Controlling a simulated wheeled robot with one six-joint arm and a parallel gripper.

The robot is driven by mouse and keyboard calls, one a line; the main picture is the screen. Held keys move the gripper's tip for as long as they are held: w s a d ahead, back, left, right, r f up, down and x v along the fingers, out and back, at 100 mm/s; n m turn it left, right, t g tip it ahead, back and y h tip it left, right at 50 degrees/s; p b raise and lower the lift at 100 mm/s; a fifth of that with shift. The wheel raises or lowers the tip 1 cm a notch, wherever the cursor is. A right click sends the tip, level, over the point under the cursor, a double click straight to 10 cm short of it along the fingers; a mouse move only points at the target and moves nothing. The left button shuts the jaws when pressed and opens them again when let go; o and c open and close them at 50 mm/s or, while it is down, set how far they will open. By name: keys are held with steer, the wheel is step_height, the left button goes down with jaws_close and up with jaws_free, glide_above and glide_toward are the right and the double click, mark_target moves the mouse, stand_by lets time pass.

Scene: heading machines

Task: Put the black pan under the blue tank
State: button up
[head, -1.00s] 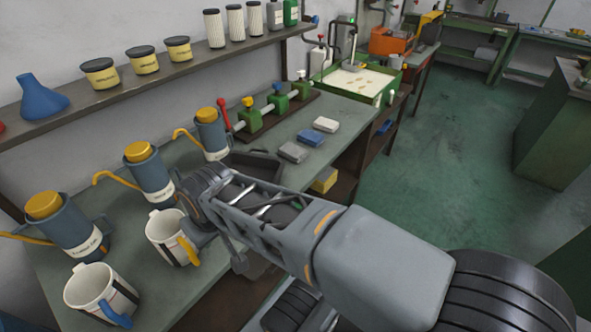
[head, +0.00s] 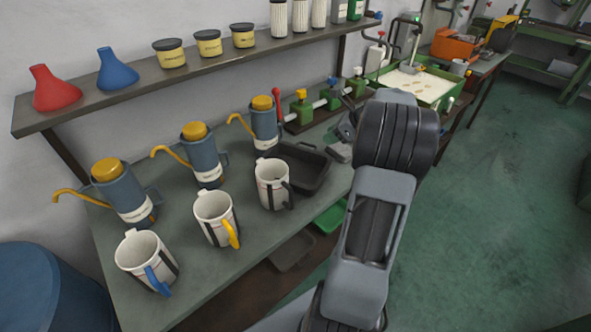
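The black pan (head: 302,168) is a shallow dark rectangular tray. It lies on the workbench behind and to the right of the white mug with the black handle, and looks empty. The blue tank (head: 42,292) is a large rounded barrel at the lower left, beside the bench's left end and cut off by the picture's edge. My arm rises on the right of the picture. Part of my gripper (head: 346,127) shows just right of the pan, apart from it. Its fingers are mostly hidden, so I cannot tell whether they are open.
Several white mugs (head: 214,216) stand along the bench (head: 190,285) front, with blue-grey oil cans (head: 203,160) behind them. A green tray (head: 331,216) and a brown tray (head: 293,251) sit on the lower shelf. The green floor (head: 480,200) right of my arm is clear.

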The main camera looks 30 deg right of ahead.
glide_toward(297, 164)
steer(key=w+r, duration=0.1)
steer(key=w+d+r, duration=0.1)
steer(key=shift+w+d+r, duration=0.1)
steer(key=shift+w+d, duration=0.1)
steer(key=shift+w, duration=0.2)
steer(key=shift+p+x, duration=0.45)
steer(key=shift+x, duration=2.2)
steer(key=shift+s, duration=0.1)
jaws_close()
